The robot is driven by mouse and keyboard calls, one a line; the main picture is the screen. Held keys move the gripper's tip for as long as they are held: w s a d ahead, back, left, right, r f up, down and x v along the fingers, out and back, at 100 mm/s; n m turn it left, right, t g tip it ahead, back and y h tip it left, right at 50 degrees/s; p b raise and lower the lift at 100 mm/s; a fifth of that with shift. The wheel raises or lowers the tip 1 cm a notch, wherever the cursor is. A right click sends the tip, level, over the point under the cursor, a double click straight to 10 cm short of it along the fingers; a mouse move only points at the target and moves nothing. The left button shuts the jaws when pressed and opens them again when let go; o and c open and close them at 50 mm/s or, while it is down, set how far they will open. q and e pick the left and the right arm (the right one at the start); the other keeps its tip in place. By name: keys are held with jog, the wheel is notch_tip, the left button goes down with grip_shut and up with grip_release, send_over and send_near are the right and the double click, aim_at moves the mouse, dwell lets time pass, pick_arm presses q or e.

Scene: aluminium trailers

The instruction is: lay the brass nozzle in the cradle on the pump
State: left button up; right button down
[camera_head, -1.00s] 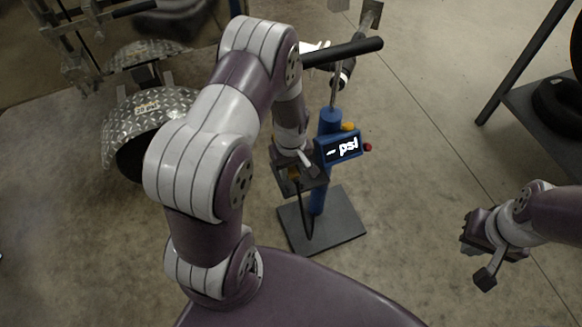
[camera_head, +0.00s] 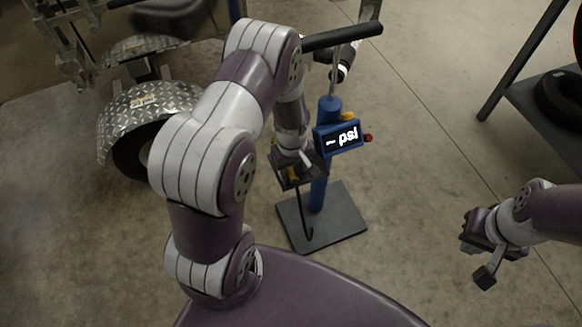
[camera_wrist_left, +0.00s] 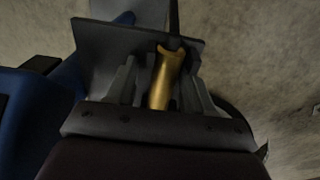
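The pump (camera_head: 327,165) is blue, with a lit "psi" display and a black bar handle (camera_head: 343,37), upright on a dark base plate (camera_head: 345,222). My left gripper (camera_head: 293,176) is beside the column, just left of the display. In the left wrist view the brass nozzle (camera_wrist_left: 166,80) lies between the two grey fingers, which appear closed on it. A dark grey plate (camera_wrist_left: 110,38), probably part of the cradle, is just beyond the fingertips. Whether the nozzle rests on it is unclear. My right gripper (camera_head: 480,230) is far right, away from the pump; its fingers are not clear.
A trailer wheel under a diamond-plate fender (camera_head: 140,105) stands at the left. A dark rack holding a tyre (camera_head: 562,95) is at the right edge. A dark hose (camera_head: 308,232) hangs below my left gripper. The concrete floor between the pump and my right gripper is clear.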

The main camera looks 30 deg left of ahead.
pick_arm(q)
jog(key=shift+s+f, duration=0.7)
jog(key=r+p, duration=0.1)
jog(key=r, duration=0.2)
jog(key=r+p, duration=0.1)
jog(key=r, duration=0.1)
jog(key=shift+w+a+p, duration=0.3)
jog(key=shift+w+p, duration=0.05)
notch_tip(320, 180, up, 9)
jog(key=p, duration=0.3)
jog(key=shift+d, duration=0.35)
